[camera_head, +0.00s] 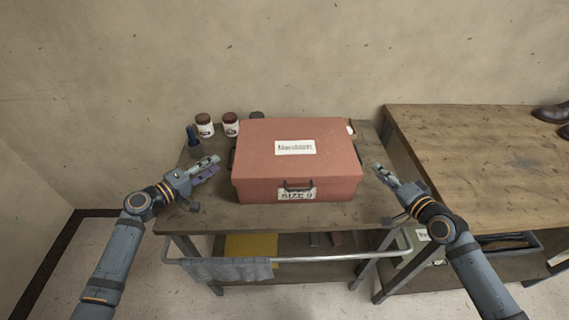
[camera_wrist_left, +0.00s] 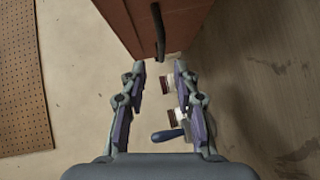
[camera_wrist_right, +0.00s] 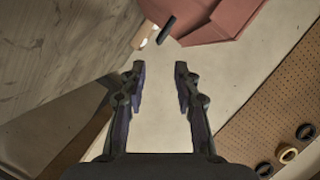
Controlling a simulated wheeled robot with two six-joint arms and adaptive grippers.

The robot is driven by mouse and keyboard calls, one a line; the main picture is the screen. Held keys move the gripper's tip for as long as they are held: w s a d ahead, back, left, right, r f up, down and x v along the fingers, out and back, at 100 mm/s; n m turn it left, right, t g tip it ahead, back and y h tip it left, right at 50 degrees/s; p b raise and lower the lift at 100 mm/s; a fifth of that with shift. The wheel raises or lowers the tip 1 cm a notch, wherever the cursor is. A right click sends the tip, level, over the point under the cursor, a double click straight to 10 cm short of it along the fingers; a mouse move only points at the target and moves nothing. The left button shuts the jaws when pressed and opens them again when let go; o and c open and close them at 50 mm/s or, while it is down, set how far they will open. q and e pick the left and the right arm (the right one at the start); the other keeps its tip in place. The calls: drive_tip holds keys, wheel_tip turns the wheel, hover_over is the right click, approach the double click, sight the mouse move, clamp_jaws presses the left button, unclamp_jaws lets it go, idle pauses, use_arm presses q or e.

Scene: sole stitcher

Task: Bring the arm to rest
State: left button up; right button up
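My left gripper (camera_head: 208,169) is at the left of a closed salmon-red box (camera_head: 255,172), apart from it. In the left wrist view its two fingers (camera_wrist_left: 158,68) are spread with nothing between the tips, and the box's side and dark handle are just beyond. My right gripper (camera_head: 380,170) is at the box's right side, also apart from it. In the right wrist view its fingers (camera_wrist_right: 160,68) are spread and empty, with the box (camera_wrist_right: 215,18) beyond the tips. Both arms reach forward over the cart's sides.
The box stands on a wooden cart top (camera_head: 215,215) with a front rail (camera_head: 330,257) and a hanging grey cloth (camera_head: 228,269). Two jars (camera_head: 204,126) and a blue-handled tool (camera_head: 193,137) stand at back left. A wooden table (camera_head: 470,150) with dark shoes (camera_head: 552,113) is at right.

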drive_tip(key=shift+s+d+r, duration=0.15)
drive_tip(key=shift+s+r, duration=0.05)
drive_tip(key=shift+s, duration=0.45)
